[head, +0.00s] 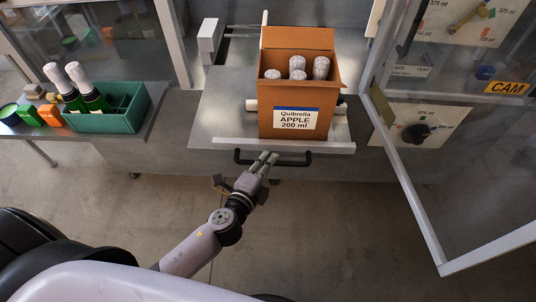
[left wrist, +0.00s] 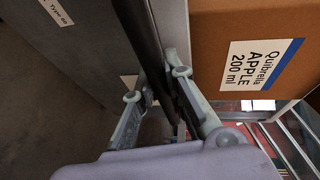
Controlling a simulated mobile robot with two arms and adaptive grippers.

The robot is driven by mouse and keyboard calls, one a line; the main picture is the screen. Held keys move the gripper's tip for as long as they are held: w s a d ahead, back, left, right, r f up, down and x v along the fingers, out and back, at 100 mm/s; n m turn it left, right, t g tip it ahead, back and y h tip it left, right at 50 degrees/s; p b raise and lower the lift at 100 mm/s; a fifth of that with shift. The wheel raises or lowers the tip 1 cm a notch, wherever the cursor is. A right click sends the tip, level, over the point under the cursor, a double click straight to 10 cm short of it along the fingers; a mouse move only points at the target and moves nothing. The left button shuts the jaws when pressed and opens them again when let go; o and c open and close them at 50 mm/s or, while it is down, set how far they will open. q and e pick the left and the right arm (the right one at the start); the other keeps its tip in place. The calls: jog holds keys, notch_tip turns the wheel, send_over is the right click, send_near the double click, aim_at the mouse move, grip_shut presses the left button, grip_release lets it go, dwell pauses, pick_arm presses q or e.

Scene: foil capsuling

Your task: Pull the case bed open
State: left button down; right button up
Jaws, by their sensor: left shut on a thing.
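The case bed (head: 215,115) is a grey metal plate jutting forward from the machine, with a pale front rail. A black bar handle (head: 290,161) runs along its front edge. My left gripper (head: 266,160) is at the handle, left of its middle. In the left wrist view the fingers (left wrist: 160,100) stand on both sides of the dark handle (left wrist: 146,45), shut on it. An open brown cardboard case (head: 295,95) labelled Quibrella APPLE 200 ml stands on the bed with several white-topped bottles in it. It also shows in the left wrist view (left wrist: 225,22). My right gripper is not in view.
A green crate (head: 118,122) with foil-topped bottles stands on a side table at the left. A clear guard door (head: 465,150) with a metal frame hangs open at the right. A dial panel (head: 420,130) is behind it. The floor before the bed is clear.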

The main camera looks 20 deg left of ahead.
pick_arm(q)
jog(key=shift+s+d, duration=0.2)
jog(key=shift+s, duration=0.5)
jog(key=shift+s+d, duration=0.15)
jog(key=shift+s, duration=0.55)
jog(key=c, duration=1.6)
grip_release()
jog(key=shift+w, duration=0.1)
jog(key=v, duration=1.2)
jog(key=shift+d, duration=0.1)
jog(key=shift+f, duration=0.15)
